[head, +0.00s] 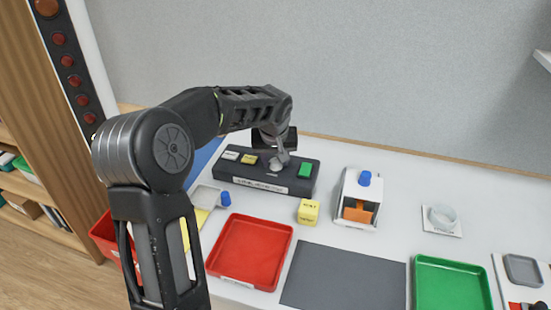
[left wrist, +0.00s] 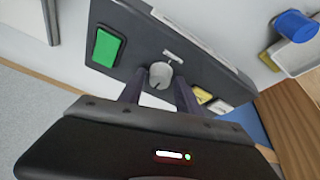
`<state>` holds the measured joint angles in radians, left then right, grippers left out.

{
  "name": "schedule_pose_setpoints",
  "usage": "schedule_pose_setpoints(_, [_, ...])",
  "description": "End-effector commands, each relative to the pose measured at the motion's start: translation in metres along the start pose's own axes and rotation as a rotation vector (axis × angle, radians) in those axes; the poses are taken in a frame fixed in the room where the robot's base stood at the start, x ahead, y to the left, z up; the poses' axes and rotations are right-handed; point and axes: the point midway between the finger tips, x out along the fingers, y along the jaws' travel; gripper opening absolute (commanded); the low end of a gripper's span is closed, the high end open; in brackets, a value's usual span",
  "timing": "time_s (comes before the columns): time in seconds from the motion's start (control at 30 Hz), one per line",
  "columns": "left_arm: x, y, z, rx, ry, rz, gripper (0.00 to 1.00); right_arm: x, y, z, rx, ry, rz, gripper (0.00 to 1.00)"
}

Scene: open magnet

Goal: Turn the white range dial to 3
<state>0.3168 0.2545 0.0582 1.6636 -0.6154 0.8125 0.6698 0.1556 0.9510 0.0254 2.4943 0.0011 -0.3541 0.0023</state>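The white range dial (left wrist: 160,74) is a small round knob on the dark control box (head: 232,173). In the head view the dial (head: 275,166) shows just below my left gripper (head: 279,154). In the left wrist view my left gripper (left wrist: 158,88) has one finger on each side of the dial, with narrow gaps, so it looks open around it. A dark line marks the dial's near side; the numbers are not readable. A green button (left wrist: 106,47) and white and yellow buttons flank the dial. My right gripper is not in view.
A red tray (head: 287,239), a yellow cube (head: 308,211), a white device with a blue knob (head: 365,178) and a green tray (head: 417,283) stand on the white table. A dark grey mat (head: 343,275) lies clear. A wooden shelf (head: 40,110) is at left.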

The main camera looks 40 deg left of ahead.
Motion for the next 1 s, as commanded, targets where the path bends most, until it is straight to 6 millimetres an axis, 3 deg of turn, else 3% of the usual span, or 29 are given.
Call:
schedule_pose_setpoints(0.47, [-0.0005, 0.0002, -0.0001, 0.000, 0.000, 0.000, 0.00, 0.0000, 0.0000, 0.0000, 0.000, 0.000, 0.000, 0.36])
schedule_pose_setpoints(1.0, [-0.0009, -0.0008, -0.0005, 0.043, -0.001, 0.018, 0.00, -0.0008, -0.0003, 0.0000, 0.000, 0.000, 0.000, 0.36])
